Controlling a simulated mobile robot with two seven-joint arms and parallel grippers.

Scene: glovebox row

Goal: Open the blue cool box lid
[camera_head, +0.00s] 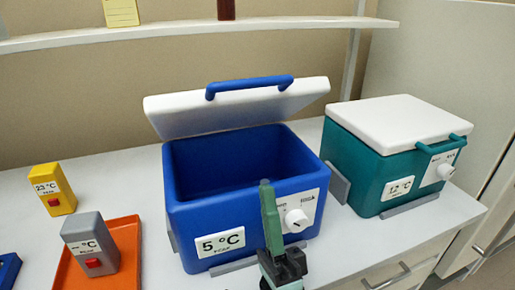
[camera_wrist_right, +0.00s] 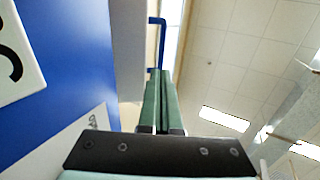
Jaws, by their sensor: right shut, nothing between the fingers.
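The blue cool box (camera_head: 183,215) stands on the white bench, with a "5 °C" label and a white dial on its front. Its white lid (camera_head: 172,118) is raised and tilted back, and the blue inside shows. A blue handle (camera_head: 250,85) runs along the lid's raised edge; it also shows in the right wrist view (camera_wrist_right: 155,45). My right gripper (camera_head: 266,190) is upright in front of the box's front wall, beside the dial. In the right wrist view its green fingers (camera_wrist_right: 158,95) are together and empty, apart from the handle. My left gripper is not in view.
A teal cool box (camera_head: 370,185) with its white lid shut stands to the right. An orange tray (camera_head: 125,235), a grey device (camera_head: 90,240) and a yellow device (camera_head: 52,190) are on the left. A shelf (camera_head: 180,32) runs behind the boxes.

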